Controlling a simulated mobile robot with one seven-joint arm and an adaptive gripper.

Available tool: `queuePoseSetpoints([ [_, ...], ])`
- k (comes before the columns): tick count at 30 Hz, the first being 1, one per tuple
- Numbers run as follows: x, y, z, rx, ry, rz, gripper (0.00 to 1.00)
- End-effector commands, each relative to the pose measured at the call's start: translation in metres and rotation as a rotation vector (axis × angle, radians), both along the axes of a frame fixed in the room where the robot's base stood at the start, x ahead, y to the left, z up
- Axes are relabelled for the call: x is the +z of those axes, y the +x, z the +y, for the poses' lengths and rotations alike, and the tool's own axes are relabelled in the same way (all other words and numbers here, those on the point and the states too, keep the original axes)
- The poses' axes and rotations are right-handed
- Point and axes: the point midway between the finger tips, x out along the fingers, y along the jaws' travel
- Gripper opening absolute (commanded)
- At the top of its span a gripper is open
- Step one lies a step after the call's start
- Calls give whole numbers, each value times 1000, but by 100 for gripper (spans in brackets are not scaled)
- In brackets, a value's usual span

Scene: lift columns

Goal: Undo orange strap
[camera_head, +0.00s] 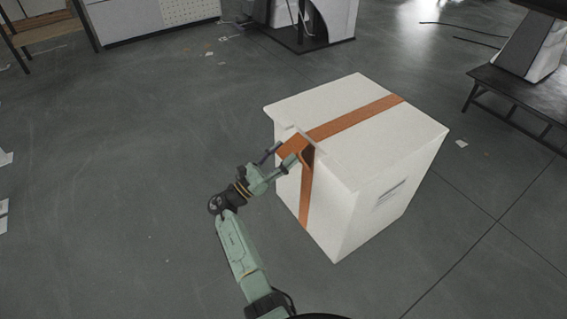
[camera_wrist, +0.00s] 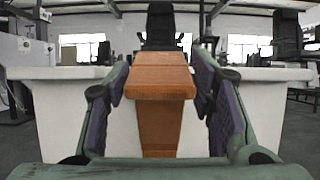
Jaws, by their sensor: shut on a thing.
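The orange strap (camera_head: 352,119) runs across the top of a white box (camera_head: 404,130) and down its front left face. At the box's top edge a flat orange end of the strap sticks out toward me. My gripper (camera_head: 284,152) is at this end, with one finger on each side. In the wrist view the strap's end (camera_wrist: 160,82) lies between the purple pads of my gripper (camera_wrist: 161,92), and the lower part of the strap hangs down the white face behind it. My gripper is shut on the strap. The exact contact at the pads is hard to see.
The box stands on a grey floor (camera_head: 130,180) with wide free room around it. A black bench-like stand (camera_head: 520,100) is at the right. White cabinets (camera_head: 150,20) and a machine (camera_head: 310,25) stand at the back. Scraps of paper lie on the floor.

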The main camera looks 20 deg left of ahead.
Motion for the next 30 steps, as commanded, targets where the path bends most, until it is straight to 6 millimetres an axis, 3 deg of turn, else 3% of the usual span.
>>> queuePoseSetpoints([
  [1, -13, -2, 2, -3, -30, -35, 0],
  [15, -51, -25, 19, -1, -39, -44, 0],
  [30, -70, -28, 21, -3, -40, -41, 0],
])
